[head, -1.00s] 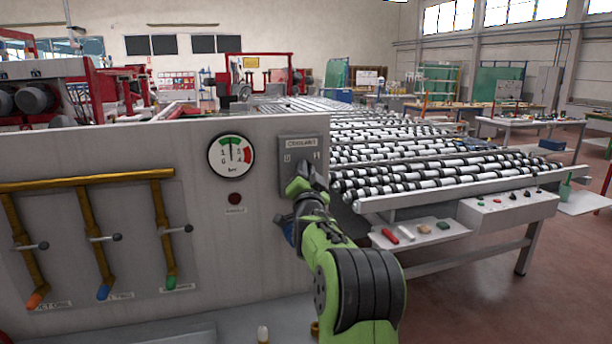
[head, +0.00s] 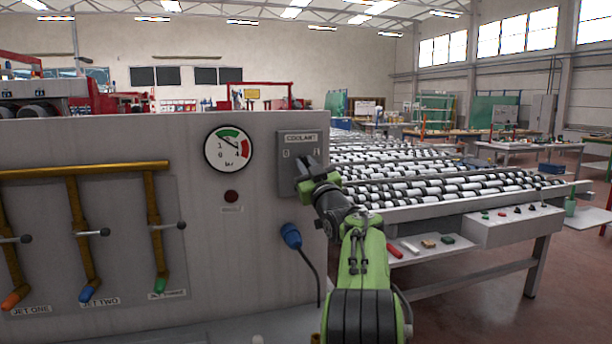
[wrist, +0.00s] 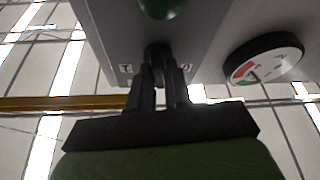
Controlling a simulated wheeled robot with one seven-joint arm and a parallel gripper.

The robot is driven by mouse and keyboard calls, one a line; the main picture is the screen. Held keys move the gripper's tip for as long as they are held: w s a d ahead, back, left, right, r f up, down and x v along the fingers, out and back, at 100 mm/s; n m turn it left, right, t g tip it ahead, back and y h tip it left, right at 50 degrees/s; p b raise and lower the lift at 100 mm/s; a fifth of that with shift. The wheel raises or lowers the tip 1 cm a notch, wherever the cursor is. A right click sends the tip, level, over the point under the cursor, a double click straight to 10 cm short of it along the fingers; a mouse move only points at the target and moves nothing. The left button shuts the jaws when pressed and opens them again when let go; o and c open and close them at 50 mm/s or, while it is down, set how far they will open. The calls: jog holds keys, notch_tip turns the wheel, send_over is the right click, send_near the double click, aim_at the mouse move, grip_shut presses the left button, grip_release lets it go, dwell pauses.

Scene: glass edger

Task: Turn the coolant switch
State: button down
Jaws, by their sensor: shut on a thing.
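The grey coolant switch box (head: 286,160) is mounted at the right end of the machine's light front panel. My gripper (head: 305,180) is at the lower part of the box and hides the knob there. In the wrist view, my gripper (wrist: 160,85) has its two fingers shut on the black switch knob (wrist: 157,52), between the I and 0 marks. A green round part (wrist: 160,8) shows beyond the knob. I cannot tell the knob's exact angle.
A round pressure gauge (head: 229,149) and a dark red lamp (head: 231,196) are left of the box. A blue plug (head: 291,236) with a cable hangs below. Brass pipes (head: 84,170) with levers are at left. A roller conveyor (head: 450,190) stands at right.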

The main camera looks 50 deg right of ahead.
jog(key=n+y, duration=0.1)
jog(key=n, duration=0.2)
jog(key=n+y, duration=0.2)
jog(key=n, duration=0.2)
jog(key=shift+r+y+p, duration=0.1)
jog(key=shift+y+p, duration=0.2)
jog(key=shift+p, duration=0.1)
jog(key=c, duration=1.2)
grip_release()
jog(key=shift+o, duration=0.2)
jog(key=b+v, duration=0.6)
jog(key=v, duration=0.9)
jog(key=shift+s+f+n, duration=0.2)
jog(key=shift+s+n, duration=0.1)
jog(key=shift+s, duration=0.05)
